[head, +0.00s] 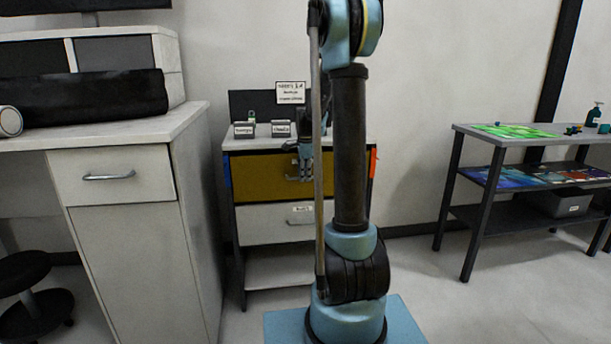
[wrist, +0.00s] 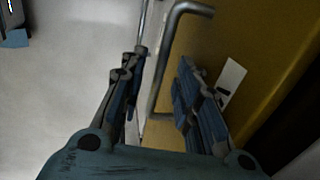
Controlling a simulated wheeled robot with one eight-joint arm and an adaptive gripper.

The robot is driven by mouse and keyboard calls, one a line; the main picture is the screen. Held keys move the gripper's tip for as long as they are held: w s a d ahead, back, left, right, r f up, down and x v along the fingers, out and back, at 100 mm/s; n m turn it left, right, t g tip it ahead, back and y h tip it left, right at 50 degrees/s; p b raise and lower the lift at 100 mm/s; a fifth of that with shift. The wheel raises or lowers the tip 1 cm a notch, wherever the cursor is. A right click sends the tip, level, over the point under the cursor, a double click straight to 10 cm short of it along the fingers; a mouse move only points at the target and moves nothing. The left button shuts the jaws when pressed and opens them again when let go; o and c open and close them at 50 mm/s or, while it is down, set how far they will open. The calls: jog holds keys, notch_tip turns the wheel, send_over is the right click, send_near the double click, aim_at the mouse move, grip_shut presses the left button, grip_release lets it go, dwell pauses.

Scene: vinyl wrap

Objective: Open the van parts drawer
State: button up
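A small cabinet holds a mustard-yellow drawer (head: 261,177) above a white drawer (head: 270,224). The yellow drawer front fills the right of the wrist view (wrist: 245,45), with a grey bar handle (wrist: 157,85) and a white label (wrist: 231,80). I cannot read the labels, so which drawer is the van parts one is unclear. Both fronts look closed. My gripper (wrist: 160,78) is open in front of the yellow drawer, its fingers apart either side of the handle in the picture. Contact cannot be told. In the head view, my gripper (head: 304,166) partly hides the yellow drawer's handle.
A white desk (head: 120,130) with a drawer stands close on the left, with a black stool (head: 30,295). A shelf table (head: 520,140) stands at the right. Small labelled boxes (head: 244,130) sit on the cabinet top. Floor is free right of the cabinet.

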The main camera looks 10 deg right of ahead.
grip_shut()
jog(key=shift+d, duration=0.3)
jog(key=s, duration=2.3)
jog(key=shift+a, duration=0.45)
jog(key=shift+s, duration=0.1)
jog(key=shift+c, duration=0.2)
grip_release()
jog(key=shift+o, duration=0.2)
